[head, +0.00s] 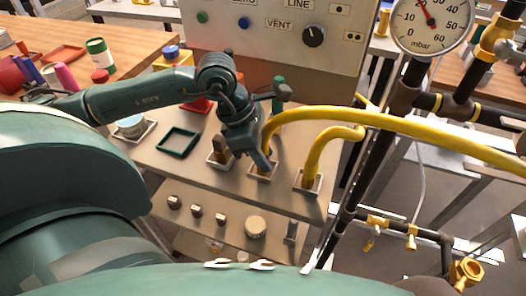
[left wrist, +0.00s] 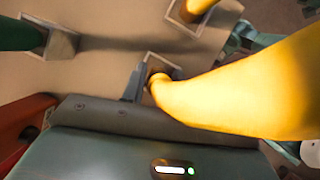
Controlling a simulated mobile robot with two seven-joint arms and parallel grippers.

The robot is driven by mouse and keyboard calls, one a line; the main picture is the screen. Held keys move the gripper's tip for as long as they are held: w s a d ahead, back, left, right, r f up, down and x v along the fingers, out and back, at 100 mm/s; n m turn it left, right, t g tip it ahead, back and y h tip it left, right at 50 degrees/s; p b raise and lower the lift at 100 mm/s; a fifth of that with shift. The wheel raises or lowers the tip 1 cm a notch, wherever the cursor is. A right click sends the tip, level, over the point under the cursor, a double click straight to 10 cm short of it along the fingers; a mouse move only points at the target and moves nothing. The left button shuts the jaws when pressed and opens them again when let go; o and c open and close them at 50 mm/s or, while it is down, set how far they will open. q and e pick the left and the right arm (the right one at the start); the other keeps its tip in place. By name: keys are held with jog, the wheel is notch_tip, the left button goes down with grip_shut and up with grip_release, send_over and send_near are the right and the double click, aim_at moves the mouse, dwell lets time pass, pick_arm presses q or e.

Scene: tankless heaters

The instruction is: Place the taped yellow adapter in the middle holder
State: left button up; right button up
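Three square holders stand in a row on the bench in the head view. The middle holder (head: 263,177) has the lower end of a yellow hose-like adapter (head: 340,112) at it; tape on it is too small to make out. My left gripper (head: 262,160) is low beside that end, a finger reaching down to the holder. In the left wrist view the yellow adapter (left wrist: 240,88) ends at the middle holder (left wrist: 168,66), with one finger close beside it. The other finger is hidden, so its grip is unclear. My right gripper is not in view.
The left holder (head: 217,163) carries a short brownish piece. The right holder (head: 312,187) carries another yellow hose (head: 326,147). A panel (head: 270,45) rises behind, and dark pipes with a gauge (head: 431,22) stand at the right. A green frame (head: 177,141) lies left.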

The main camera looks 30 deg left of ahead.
pick_arm(q)
jog(key=o, duration=0.4)
jog(key=shift+c, duration=0.2)
jog(key=v, duration=1.2)
jog(key=shift+r, duration=0.2)
